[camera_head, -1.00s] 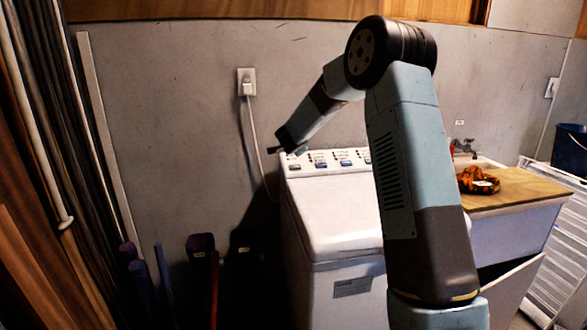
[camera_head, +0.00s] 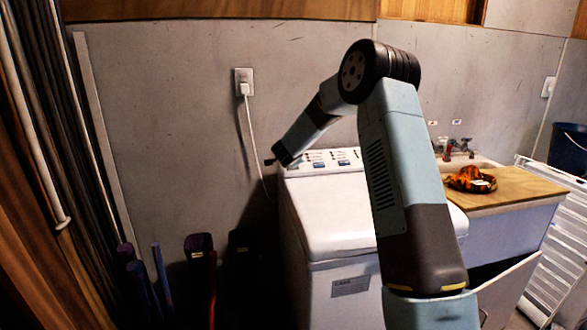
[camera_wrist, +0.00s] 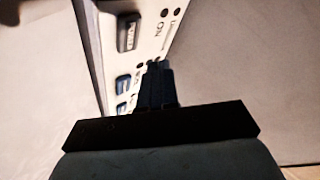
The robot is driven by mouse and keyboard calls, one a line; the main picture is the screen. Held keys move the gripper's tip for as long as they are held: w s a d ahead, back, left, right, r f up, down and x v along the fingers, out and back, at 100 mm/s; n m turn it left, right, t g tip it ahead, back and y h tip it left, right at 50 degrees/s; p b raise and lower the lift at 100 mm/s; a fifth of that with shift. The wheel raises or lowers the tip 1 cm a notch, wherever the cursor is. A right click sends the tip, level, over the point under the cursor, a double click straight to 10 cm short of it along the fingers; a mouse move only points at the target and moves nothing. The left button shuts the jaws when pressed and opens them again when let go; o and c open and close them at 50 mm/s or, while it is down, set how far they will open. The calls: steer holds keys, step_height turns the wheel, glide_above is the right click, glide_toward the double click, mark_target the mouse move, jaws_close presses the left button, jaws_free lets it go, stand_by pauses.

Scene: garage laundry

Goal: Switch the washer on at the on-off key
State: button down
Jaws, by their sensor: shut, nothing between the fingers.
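The white washer (camera_head: 338,217) stands against the grey wall, with its control panel (camera_head: 350,158) along the back edge. My gripper (camera_head: 270,162) is at the panel's left end and hides part of it. In the wrist view my gripper (camera_wrist: 158,80) is shut and empty, its tips close to the panel (camera_wrist: 103,60). A dark key (camera_wrist: 128,33) with small lettering sits beyond the tips, up and left of them. Lettering that looks like "ON" and small dark dots lie beside it. Blue keys (camera_wrist: 123,84) lie left of the fingers. Whether the tips touch the panel cannot be told.
A wall outlet (camera_head: 244,82) has a white cord hanging down behind the washer's left side. To the right are a sink with a wooden board (camera_head: 512,190) and an orange patterned item (camera_head: 470,179). Several tubes and dark bins (camera_head: 199,250) stand left of the washer.

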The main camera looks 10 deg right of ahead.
mark_target(293, 173)
steer(key=shift+w+f, duration=0.3)
steer(key=shift+f, duration=0.4)
steer(key=shift+w+f, duration=0.25)
steer(key=shift+f, duration=0.45)
steer(key=shift+w+f, duration=0.15)
steer(key=shift+f, duration=0.15)
stand_by(1.1)
steer(key=shift+w+f, duration=0.15)
steer(key=shift+f, duration=0.55)
stand_by(1.4)
steer(key=shift+r, duration=0.15)
steer(key=shift+s+r, duration=0.3)
steer(key=shift+r, duration=0.5)
steer(key=shift+r, duration=0.1)
steer(key=shift+s+r, duration=0.3)
steer(key=shift+r, duration=0.45)
steer(key=shift+s+r, duration=0.35)
steer(key=shift+r, duration=0.4)
steer(key=shift+s+r, duration=0.3)
steer(key=shift+r, duration=0.45)
